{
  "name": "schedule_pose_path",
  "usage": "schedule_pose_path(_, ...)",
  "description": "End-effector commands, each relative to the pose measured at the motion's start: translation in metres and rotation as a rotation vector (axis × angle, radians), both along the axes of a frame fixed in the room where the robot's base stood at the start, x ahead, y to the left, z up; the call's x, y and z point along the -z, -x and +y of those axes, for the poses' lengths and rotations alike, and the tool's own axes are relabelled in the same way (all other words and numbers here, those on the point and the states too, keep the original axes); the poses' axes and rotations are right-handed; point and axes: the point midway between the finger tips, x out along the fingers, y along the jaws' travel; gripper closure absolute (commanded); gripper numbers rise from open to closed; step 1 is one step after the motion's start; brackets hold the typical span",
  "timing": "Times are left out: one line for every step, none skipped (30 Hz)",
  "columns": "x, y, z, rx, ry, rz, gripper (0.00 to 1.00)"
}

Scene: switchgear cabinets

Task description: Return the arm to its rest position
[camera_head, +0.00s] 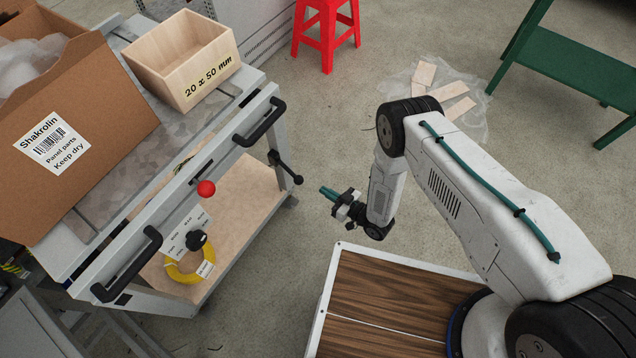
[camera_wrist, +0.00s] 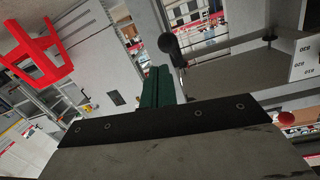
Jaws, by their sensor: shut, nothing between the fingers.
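My arm is raised on the right of the head view and folds down at the elbow. My gripper (camera_head: 329,192) hangs over the floor between the trolley and my wood-topped base, pointing left. Its teal fingers look closed together and nothing is held. In the wrist view the teal fingers (camera_wrist: 157,88) show at the middle, side by side, with nothing between them. The gripper is apart from the trolley and touches nothing.
A grey trolley (camera_head: 262,92) with black handles stands left, bearing a cardboard box (camera_head: 105,110) and a wooden box (camera_head: 185,62). A red ball knob (camera_head: 206,188) sticks out from it. A red stool (camera_head: 327,30) and green bench (camera_head: 575,65) stand behind. Wood scraps (camera_head: 425,73) lie on the floor.

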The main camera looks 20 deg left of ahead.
Motion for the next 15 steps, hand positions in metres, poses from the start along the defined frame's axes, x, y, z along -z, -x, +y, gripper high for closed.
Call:
schedule_pose_path(0.0033,0.0015,-0.0039,0.001,0.000,0.001,1.00)
schedule_pose_path(0.0046,0.0023,-0.0054,0.001,0.000,0.001,1.00)
schedule_pose_path(0.0057,0.0030,-0.0069,0.001,0.000,0.000,1.00)
schedule_pose_path(0.0063,0.0033,-0.0077,0.000,0.000,0.000,1.00)
schedule_pose_path(0.0066,0.0038,-0.0080,-0.001,0.000,-0.001,1.00)
schedule_pose_path(0.0070,0.0041,-0.0082,-0.001,0.000,-0.001,1.00)
schedule_pose_path(0.0071,0.0042,-0.0083,-0.002,0.000,-0.001,1.00)
schedule_pose_path(0.0071,0.0043,-0.0084,-0.002,-0.001,-0.001,1.00)
schedule_pose_path(0.0071,0.0042,-0.0083,-0.002,-0.001,-0.001,1.00)
schedule_pose_path(0.0070,0.0043,-0.0083,-0.002,-0.001,-0.001,1.00)
schedule_pose_path(0.0071,0.0042,-0.0083,-0.002,-0.001,-0.001,1.00)
schedule_pose_path(0.0070,0.0043,-0.0082,-0.002,-0.001,-0.001,1.00)
schedule_pose_path(0.0070,0.0042,-0.0082,-0.002,-0.001,-0.001,1.00)
schedule_pose_path(0.0070,0.0042,-0.0082,-0.002,-0.001,-0.001,1.00)
schedule_pose_path(0.0070,0.0042,-0.0082,-0.002,-0.001,-0.001,1.00)
